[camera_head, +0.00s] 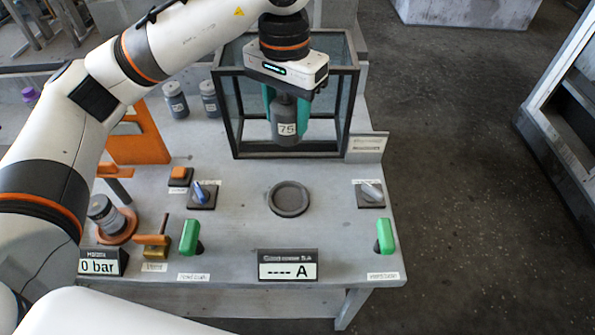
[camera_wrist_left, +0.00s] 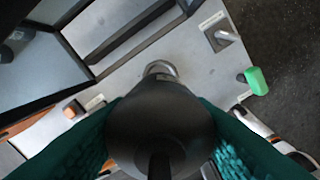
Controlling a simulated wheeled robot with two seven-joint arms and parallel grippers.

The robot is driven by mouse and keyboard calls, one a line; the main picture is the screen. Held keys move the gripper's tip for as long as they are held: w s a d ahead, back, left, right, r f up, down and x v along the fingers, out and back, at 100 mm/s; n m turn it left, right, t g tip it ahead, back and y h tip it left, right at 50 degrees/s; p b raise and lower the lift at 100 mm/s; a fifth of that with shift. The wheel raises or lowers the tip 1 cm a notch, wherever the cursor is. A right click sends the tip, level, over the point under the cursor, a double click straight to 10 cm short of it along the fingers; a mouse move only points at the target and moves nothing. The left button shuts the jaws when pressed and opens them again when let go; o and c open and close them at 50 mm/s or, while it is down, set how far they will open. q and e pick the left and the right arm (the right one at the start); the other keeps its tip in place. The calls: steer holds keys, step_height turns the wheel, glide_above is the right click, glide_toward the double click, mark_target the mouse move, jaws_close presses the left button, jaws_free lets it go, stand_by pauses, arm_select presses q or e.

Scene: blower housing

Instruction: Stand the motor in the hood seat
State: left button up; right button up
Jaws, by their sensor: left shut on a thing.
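The motor (camera_head: 286,135) is a dark grey cylinder marked 75. My left gripper (camera_head: 286,105) has green fingers shut on its upper part and holds it upright. The motor overlaps the front of the black-framed glass hood (camera_head: 233,120); I cannot tell its exact depth or height. In the left wrist view the motor (camera_wrist_left: 160,125) fills the middle between the green fingers. A round grey ring seat (camera_head: 289,199) lies bare on the bench in front of the hood, and a ring shows partly behind the motor in the wrist view (camera_wrist_left: 160,68). My right gripper is not in view.
Green handles (camera_head: 190,237) (camera_head: 385,236) and a display (camera_head: 288,266) line the front of the bench. Switches (camera_head: 202,194) (camera_head: 370,193) flank the ring. A gauge display (camera_head: 103,263) and an orange stand (camera_head: 140,135) are at left. Bench around the ring is clear.

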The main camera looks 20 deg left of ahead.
arm_select(q)
steer(key=f, duration=0.9)
steer(key=f+p, duration=0.1)
steer(key=f, duration=0.3)
steer(key=shift+s+f, duration=0.3)
steer(key=shift+f, duration=0.35)
step_height(320, 180, down, 3)
steer(key=shift+f, duration=0.1)
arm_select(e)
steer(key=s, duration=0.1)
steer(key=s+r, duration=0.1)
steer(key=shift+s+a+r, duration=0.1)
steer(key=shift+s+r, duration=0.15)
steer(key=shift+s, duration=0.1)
